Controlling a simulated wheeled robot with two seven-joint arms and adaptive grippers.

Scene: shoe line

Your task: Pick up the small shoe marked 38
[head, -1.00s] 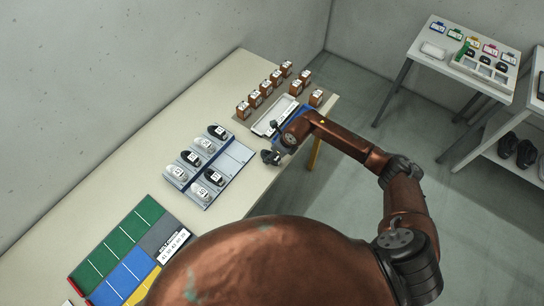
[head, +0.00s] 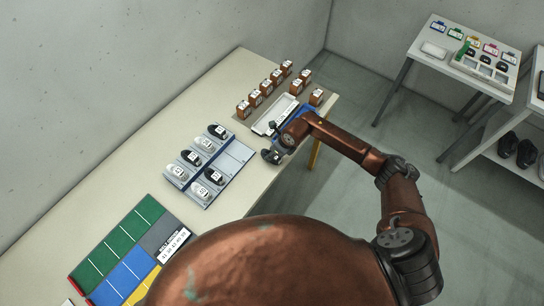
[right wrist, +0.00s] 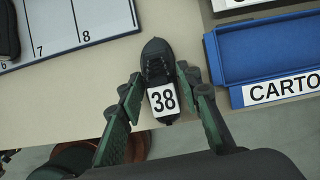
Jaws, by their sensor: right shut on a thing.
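The small black shoe marked 38 (right wrist: 157,75) is in the right wrist view, its white label facing the camera and its toe pointing away. My right gripper (right wrist: 160,88) is shut on it, with one green finger on each side of the shoe. The table's edge passes behind the shoe. I cannot tell whether the shoe touches the table. In the head view my right gripper (head: 274,155) is at the near edge of the table, right of the shoe tray. My left gripper is not in view.
A grey tray (head: 228,167) holds several black and white shoes. A blue carton lid or tray (right wrist: 270,50) lies right of the shoe. Several brown boxes (head: 255,98) stand at the back. A green, blue and yellow board (head: 120,262) lies at the front left.

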